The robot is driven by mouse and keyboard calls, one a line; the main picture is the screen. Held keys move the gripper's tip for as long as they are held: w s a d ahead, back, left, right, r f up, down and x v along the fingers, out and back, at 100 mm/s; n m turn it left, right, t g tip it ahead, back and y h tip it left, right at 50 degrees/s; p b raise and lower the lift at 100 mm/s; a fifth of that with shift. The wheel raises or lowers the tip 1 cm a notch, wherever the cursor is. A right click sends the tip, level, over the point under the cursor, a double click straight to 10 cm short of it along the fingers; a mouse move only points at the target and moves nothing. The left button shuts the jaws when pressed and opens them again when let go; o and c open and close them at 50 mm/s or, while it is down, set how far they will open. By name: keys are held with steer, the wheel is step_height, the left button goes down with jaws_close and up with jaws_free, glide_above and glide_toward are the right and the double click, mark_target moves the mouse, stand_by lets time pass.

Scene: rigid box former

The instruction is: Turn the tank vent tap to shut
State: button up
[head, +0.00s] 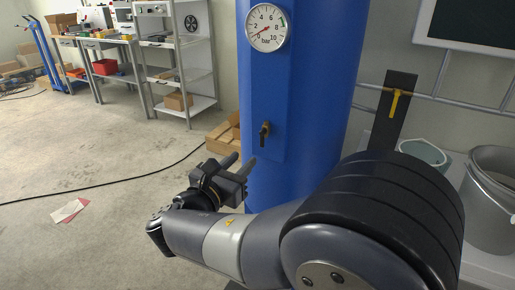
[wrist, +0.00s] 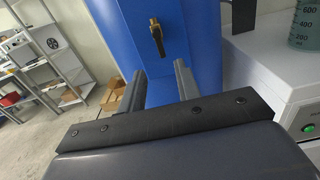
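The vent tap (head: 264,131) sits on the front of the tall blue tank (head: 300,90), below a round pressure gauge (head: 267,27). It has a small brass body and a dark lever that hangs roughly straight down. In the wrist view the tap (wrist: 157,37) shows beyond and between my fingertips, slightly above them. My gripper (head: 241,163) is in front of the tank, below and left of the tap and apart from it. In the wrist view its two fingers (wrist: 160,76) are spread with nothing between them.
A yellow-handled part (head: 395,102) on a dark upright plate stands right of the tank, with a grey bucket (head: 491,190) and a pale green container (head: 423,152) near it. Cardboard boxes (head: 224,136) lie left of the tank.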

mark_target(261, 141)
steer(key=b+x, duration=0.1)
steer(key=x, duration=0.7)
steer(key=shift+w+d, duration=0.15)
steer(key=shift+w, duration=0.1)
steer(key=shift+c, duration=0.2)
jaws_close()
